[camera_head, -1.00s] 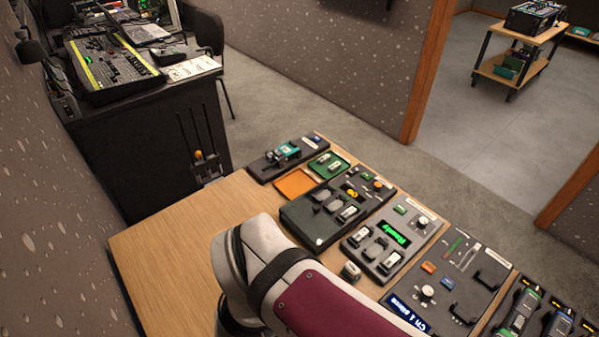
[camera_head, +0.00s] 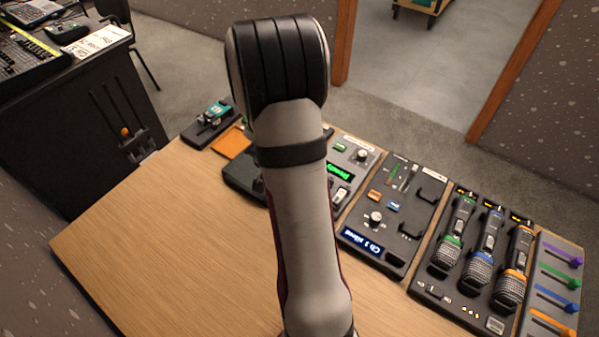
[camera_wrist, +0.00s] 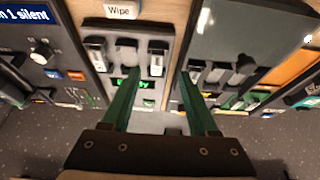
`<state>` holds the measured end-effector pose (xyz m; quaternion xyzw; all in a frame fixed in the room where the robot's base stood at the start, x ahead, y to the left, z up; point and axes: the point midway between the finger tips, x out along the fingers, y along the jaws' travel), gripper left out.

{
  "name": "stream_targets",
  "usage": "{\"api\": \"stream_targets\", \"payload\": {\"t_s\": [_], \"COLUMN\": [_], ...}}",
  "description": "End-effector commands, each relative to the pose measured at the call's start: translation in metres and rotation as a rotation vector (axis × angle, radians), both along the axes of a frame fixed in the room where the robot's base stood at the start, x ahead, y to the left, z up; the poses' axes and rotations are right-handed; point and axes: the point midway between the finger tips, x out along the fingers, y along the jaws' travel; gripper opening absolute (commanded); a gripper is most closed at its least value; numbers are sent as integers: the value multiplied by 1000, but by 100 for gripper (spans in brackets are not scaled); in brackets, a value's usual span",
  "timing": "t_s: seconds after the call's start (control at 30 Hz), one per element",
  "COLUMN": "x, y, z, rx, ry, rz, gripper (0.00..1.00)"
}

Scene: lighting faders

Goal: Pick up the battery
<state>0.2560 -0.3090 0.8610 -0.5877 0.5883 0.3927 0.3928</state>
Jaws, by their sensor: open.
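My gripper (camera_wrist: 159,76) is open and empty in the wrist view, its two green fingers pointing at a grey panel (camera_wrist: 128,32) with a green lit display (camera_wrist: 130,83). Two black-and-white blocks that look like batteries stand on this panel, a left block (camera_wrist: 97,52) and a right block (camera_wrist: 158,57). The right block shows between the fingertips in the picture, and I see no contact. Which one the task means I cannot tell. In the head view my arm hides the gripper and part of the panel (camera_head: 365,146); one block (camera_head: 340,198) shows beside my arm.
A white block marked "Wipe" (camera_wrist: 122,11) lies on the wooden table (camera_head: 150,250) near the panel. A dark tray (camera_wrist: 228,38) adjoins on the right in the wrist view. A fader panel (camera_head: 400,205) and several microphones stand right in the head view. The table's left is clear.

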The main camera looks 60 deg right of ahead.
Motion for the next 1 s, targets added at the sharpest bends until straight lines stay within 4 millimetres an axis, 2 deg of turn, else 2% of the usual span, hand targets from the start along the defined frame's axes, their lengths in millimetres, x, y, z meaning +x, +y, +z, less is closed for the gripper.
{"api": "stream_targets", "payload": {"t_s": [0.37, 0.63, 0.93, 0.97, 1.0], "x": [-5, -4, -4, -4, -4], "y": [-34, -36, -35, -35, -35], "z": [-51, -55, -55, -55, -55], "rx": [3, 1, 1, 1, 1], "ry": [1, -1, -1, -1, -1], "rz": [0, 0, 0, 0, 0], "gripper": [60, 58, 4, 0, 0]}}
